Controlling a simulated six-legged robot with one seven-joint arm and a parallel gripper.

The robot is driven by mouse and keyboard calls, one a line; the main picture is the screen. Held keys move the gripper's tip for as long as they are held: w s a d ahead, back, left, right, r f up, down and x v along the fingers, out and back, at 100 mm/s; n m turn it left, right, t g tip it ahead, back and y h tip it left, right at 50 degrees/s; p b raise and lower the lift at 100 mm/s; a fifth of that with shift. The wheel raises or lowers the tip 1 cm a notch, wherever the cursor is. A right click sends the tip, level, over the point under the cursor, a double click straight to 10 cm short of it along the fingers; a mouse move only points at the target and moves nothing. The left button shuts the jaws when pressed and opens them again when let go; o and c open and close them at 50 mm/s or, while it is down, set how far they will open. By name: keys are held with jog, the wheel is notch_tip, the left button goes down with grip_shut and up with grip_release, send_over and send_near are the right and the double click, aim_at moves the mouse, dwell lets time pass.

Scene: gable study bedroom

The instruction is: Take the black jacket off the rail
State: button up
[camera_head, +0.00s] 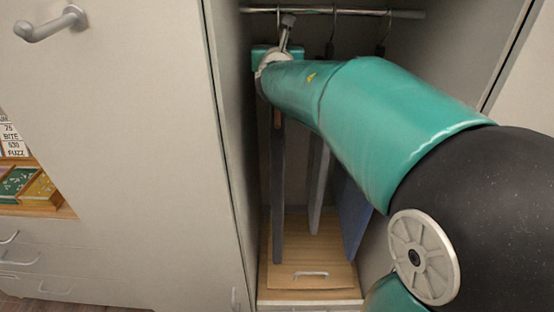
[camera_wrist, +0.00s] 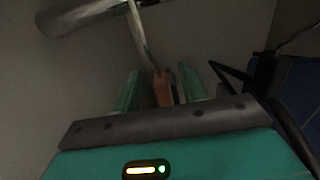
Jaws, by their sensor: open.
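The rail (camera_head: 350,13) runs across the top of the open wardrobe; its shiny metal also shows at the upper left of the wrist view (camera_wrist: 85,14). The black jacket (camera_head: 278,195) appears to be the dark, thin, edge-on garment hanging leftmost; my arm hides its top. My gripper (camera_head: 272,57) is at hanger height, just below the rail. In the wrist view my gripper (camera_wrist: 160,82) is open, with a brown wooden hanger (camera_wrist: 163,90) between its two green fingers. The hanger's metal hook (camera_wrist: 140,35) rises to the rail. Contact with the fingers cannot be told.
A light grey garment (camera_head: 320,185) and a blue garment (camera_head: 355,215) hang to the right, partly behind my arm. The wardrobe's left side wall (camera_head: 232,130) is close to my gripper. A wooden drawer or box (camera_head: 310,272) with a handle is at the bottom.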

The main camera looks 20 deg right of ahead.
jog(key=shift+w+d, duration=0.1)
jog(key=shift+w, duration=0.05)
grip_shut()
jog(key=shift+r, duration=0.1)
dwell(1.3)
